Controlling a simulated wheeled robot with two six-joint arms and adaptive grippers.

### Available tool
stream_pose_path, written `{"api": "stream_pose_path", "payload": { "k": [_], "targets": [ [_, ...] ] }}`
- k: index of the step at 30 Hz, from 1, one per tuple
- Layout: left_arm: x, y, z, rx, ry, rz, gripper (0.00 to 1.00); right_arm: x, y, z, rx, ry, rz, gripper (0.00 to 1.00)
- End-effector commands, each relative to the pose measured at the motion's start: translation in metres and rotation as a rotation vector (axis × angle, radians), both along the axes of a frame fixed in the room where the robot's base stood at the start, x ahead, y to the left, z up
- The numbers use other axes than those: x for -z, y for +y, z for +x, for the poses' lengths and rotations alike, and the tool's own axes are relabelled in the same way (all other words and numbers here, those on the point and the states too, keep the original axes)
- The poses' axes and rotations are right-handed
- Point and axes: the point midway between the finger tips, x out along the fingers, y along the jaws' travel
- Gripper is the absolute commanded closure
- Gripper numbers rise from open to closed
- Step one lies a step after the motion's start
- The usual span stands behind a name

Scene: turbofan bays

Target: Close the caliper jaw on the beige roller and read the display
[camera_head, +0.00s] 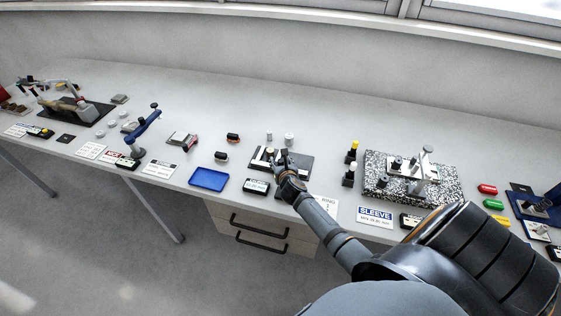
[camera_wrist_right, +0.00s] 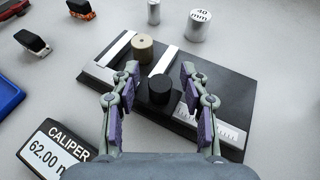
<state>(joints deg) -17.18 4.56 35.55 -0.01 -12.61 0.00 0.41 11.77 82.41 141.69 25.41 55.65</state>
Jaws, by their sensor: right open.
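The beige roller (camera_wrist_right: 142,49) stands upright on the dark caliper base (camera_wrist_right: 225,79), between pale strips. A black round knob (camera_wrist_right: 161,88), seemingly on the sliding jaw, stands in front of it, with a gap between them. The caliper display (camera_wrist_right: 62,145) reads 62.00, its unit partly cut off; it also shows in the head view (camera_head: 256,187). My right gripper (camera_wrist_right: 160,78) is open, with its fingers either side of the knob; I cannot tell whether they touch it. In the head view my right gripper (camera_head: 281,160) reaches over the caliper base. My left gripper is not in view.
A blue tray (camera_head: 208,179) lies left of the caliper. A metal cylinder marked 40 mm (camera_wrist_right: 198,25) and a smaller cylinder (camera_wrist_right: 154,12) stand behind it. A speckled granite plate (camera_head: 376,185) is at the right.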

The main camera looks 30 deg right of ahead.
Motion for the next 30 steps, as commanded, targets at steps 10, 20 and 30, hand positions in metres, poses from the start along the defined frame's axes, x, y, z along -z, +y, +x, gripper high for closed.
{"api": "stream_pose_path", "payload": {
  "k": [10, 20, 30],
  "targets": [
    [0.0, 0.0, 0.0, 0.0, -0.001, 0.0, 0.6, 0.0, 0.0, 0.0, 0.0, 0.0, -0.001, 0.98],
    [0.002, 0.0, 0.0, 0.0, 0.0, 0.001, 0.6, 0.0, 0.013, 0.015, 0.001, -0.001, 0.003, 1.0],
    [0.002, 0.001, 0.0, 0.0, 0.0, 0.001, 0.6, 0.0, 0.019, 0.022, 0.001, -0.001, -0.001, 0.78]
  ]
}}
